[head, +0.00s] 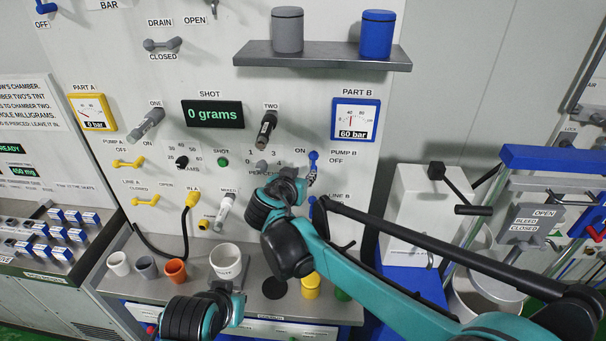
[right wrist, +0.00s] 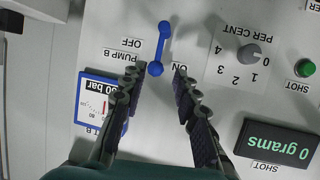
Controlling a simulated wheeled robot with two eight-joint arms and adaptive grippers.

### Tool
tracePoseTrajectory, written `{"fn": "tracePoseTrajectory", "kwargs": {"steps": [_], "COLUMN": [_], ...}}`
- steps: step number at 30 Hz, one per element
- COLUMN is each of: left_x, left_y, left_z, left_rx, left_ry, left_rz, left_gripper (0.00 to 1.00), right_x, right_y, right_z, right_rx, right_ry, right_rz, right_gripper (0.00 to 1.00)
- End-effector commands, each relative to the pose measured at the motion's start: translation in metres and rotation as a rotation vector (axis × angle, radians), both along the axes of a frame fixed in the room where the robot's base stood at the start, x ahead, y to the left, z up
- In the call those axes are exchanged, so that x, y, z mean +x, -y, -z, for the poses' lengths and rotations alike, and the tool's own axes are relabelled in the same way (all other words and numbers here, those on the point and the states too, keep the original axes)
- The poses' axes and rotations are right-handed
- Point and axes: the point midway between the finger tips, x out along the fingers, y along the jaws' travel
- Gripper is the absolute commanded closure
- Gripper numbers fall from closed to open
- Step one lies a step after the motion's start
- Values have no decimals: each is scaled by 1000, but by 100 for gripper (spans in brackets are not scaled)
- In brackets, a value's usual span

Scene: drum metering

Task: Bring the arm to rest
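My right arm reaches across the head view to the panel. Its gripper (head: 311,178) is at the blue pump B lever (head: 314,157), partly hidden by my wrist. In the right wrist view the fingers of the right gripper (right wrist: 159,70) are spread apart and empty. The pump B lever (right wrist: 161,45) shows beyond them, its knob appearing between the fingertips without either finger closed on it. My left arm is low in the head view, over the counter's front edge; its fingers cannot be made out.
Orange (head: 176,271), grey and white cups, a larger white cup (head: 226,261) and a yellow container (head: 311,286) stand on the counter (head: 254,304). A shelf (head: 322,56) holds grey and blue canisters. The shot display (head: 212,113) reads 0 grams; the part B gauge (head: 355,119) reads 60 bar.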

Motion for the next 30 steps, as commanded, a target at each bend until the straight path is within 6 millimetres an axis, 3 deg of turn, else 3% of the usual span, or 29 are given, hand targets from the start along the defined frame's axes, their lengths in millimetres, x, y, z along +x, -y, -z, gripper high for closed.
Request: {"fn": "tracePoseTrajectory", "kwargs": {"steps": [7,11,15,18,21,27,30], "left_x": [0,0,0,0,0,0,0], "left_y": [0,0,0,0,0,0,0], "left_z": [3,19,48,68,87,119,128], "left_rx": [0,0,0,0,0,0,0], "left_ry": [0,0,0,0,0,0,0], "left_rz": [0,0,0,0,0,0,0], "left_gripper": [100,100,100,100,100,100,100], "right_x": [-2,-20,-68,-114,-163,-246,-271], "right_y": [9,54,132,179,213,242,244], "right_z": [3,23,66,103,142,216,240], "right_rx": [-3,-21,-38,-34,-17,35,54], "right_ry": [-13,-86,-237,-343,-431,-533,-550], "right_rz": [6,24,36,21,-12,-104,-145], "right_gripper": [70,70,70,70,70,70,70]}}
